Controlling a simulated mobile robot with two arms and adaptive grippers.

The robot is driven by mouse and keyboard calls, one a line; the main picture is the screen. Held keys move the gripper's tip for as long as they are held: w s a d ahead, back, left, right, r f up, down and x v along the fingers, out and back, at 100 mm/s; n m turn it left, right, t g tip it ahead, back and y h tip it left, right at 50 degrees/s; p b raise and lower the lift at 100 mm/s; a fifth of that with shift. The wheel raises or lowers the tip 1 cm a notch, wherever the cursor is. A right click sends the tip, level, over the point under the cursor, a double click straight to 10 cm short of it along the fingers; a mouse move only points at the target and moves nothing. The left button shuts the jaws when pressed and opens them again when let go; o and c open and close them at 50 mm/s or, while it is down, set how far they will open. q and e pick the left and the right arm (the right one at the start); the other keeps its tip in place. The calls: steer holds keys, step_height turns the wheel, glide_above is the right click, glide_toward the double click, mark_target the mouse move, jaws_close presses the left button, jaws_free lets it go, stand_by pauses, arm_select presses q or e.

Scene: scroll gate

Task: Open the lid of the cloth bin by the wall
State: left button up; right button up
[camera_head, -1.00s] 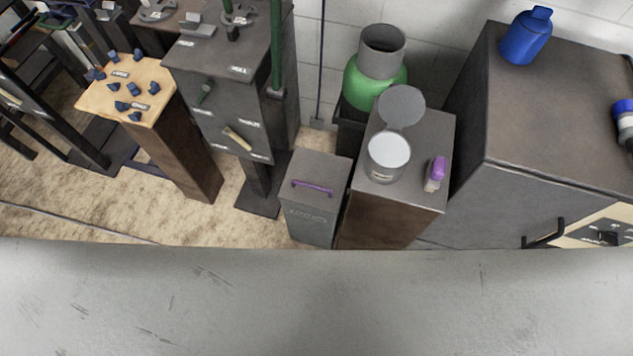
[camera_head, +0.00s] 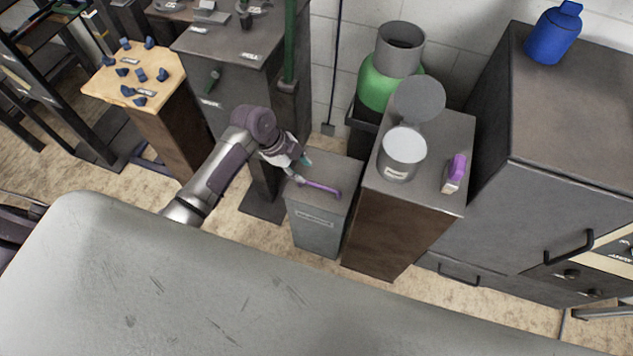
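The cloth bin (camera_head: 318,222) is a narrow grey box on the floor by the wall, with a label on its front. Its lid (camera_head: 340,169) lies flat and closed, with a purple bar handle (camera_head: 322,188) near the front edge. My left arm comes in from the left, and its gripper (camera_head: 301,170) is at the left end of the handle, over the lid's left side. The fingers are small and partly hidden, so their opening and any contact with the handle cannot be made out. My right gripper is not in view.
A brown stand (camera_head: 395,225) with an open-lidded round can (camera_head: 403,150) and a purple-capped bottle (camera_head: 455,172) adjoins the bin's right side. A grey cabinet (camera_head: 222,95) is behind left. A green container (camera_head: 377,82) stands by the wall.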

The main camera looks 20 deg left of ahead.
mark_target(317, 185)
arm_select(q)
steer(key=b+x, duration=0.1)
steer(key=x, duration=0.7)
steer(key=shift+d+f, duration=0.15)
steer(key=shift+f, duration=0.2)
jaws_close()
